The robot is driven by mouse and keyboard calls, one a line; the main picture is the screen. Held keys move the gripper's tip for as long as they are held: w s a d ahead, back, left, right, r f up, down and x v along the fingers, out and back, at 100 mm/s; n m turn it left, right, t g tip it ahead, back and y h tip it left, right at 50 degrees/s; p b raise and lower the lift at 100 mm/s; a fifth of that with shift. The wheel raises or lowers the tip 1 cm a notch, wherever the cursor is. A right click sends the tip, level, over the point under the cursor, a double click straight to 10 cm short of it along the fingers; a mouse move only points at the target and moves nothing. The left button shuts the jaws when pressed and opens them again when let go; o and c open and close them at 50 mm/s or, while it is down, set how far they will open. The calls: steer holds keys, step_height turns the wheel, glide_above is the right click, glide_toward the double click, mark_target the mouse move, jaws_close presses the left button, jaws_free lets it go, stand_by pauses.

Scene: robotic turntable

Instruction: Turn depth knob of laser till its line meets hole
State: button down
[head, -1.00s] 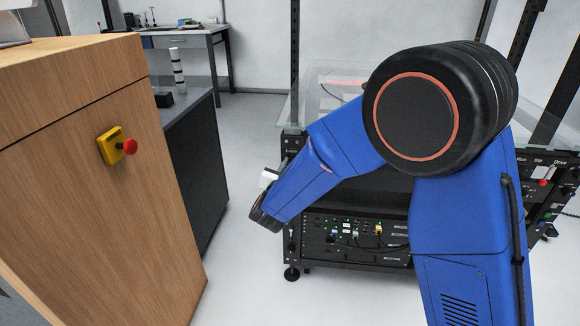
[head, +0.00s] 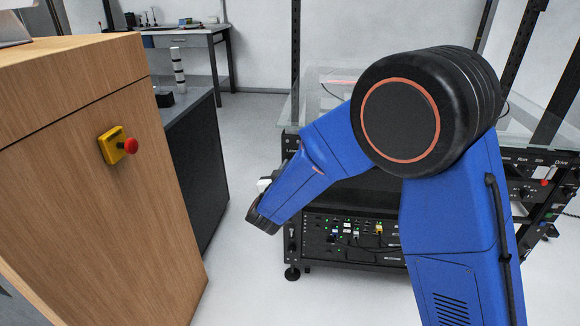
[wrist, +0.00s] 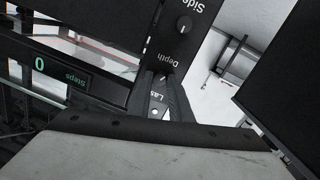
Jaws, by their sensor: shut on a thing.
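In the wrist view my gripper (wrist: 163,86) reaches to a dark panel just below the upside-down label "Depth" (wrist: 168,58). It is shut on the depth knob, which is mostly hidden between the fingers. The side knob (wrist: 184,25), with its white mark, is clear of the gripper. The laser label (wrist: 156,96) is partly covered by the fingers. In the head view a faint red laser line (head: 342,82) shows on the glass top of the turntable rig; my arm hides part of the rig and the gripper. I cannot see the hole.
A display (wrist: 42,64) reads a green 0 in the wrist view. In the head view a wooden cabinet (head: 70,170) with a red stop button (head: 131,146) stands at the left. A dark bench (head: 200,150) stands behind it. Floor is free between cabinet and rig.

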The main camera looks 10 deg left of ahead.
steer(key=shift+f, duration=0.15)
steer(key=c, duration=1.6)
jaws_free()
steer(key=shift+s, duration=0.1)
steer(key=s, duration=1.1)
steer(key=s+a+r, duration=0.1)
steer(key=s, duration=0.5)
steer(key=shift+s, duration=0.15)
